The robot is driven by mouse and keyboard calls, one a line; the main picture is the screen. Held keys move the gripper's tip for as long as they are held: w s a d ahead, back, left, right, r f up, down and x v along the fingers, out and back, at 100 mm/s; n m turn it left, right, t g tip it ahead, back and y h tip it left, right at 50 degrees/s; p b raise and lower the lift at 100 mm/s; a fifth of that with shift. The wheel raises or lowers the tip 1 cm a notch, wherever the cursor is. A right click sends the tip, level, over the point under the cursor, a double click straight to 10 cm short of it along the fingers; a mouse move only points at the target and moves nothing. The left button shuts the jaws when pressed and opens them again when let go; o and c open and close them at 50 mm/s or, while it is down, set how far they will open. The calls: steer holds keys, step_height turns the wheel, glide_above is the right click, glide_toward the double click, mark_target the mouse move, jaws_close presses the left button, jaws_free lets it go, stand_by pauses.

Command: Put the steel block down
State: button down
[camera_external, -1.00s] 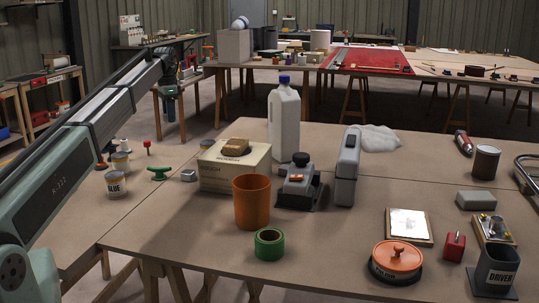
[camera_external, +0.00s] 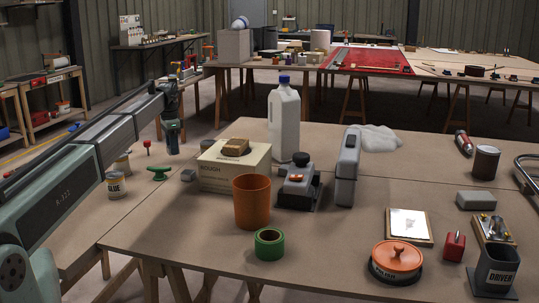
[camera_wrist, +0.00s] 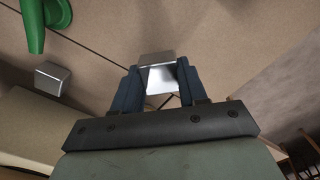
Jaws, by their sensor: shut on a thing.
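My gripper (camera_wrist: 160,88) is shut on a steel block (camera_wrist: 158,73), which shows as a bright grey metal piece between the dark fingertips in the wrist view. In the external view my gripper (camera_external: 173,150) points down over the far part of the left table, behind the green cleat. The held block cannot be made out there. Whether it touches the tabletop, I cannot tell. A second, similar grey metal block (camera_wrist: 53,77) lies apart on the table; it also shows beside the cardboard box in the external view (camera_external: 188,175).
An orange cup (camera_external: 251,203) and green tape roll (camera_external: 269,244) stand nearer the camera. Bare tabletop (camera_wrist: 220,50) surrounds the held block in the wrist view.

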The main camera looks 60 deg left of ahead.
steer(key=shift+f, duration=1.6)
steer(key=shift+f, duration=0.15)
steer(key=c, duration=0.6)
jaws_free()
step_height(320, 180, up, 12)
steer(key=shift+r, duration=0.2)
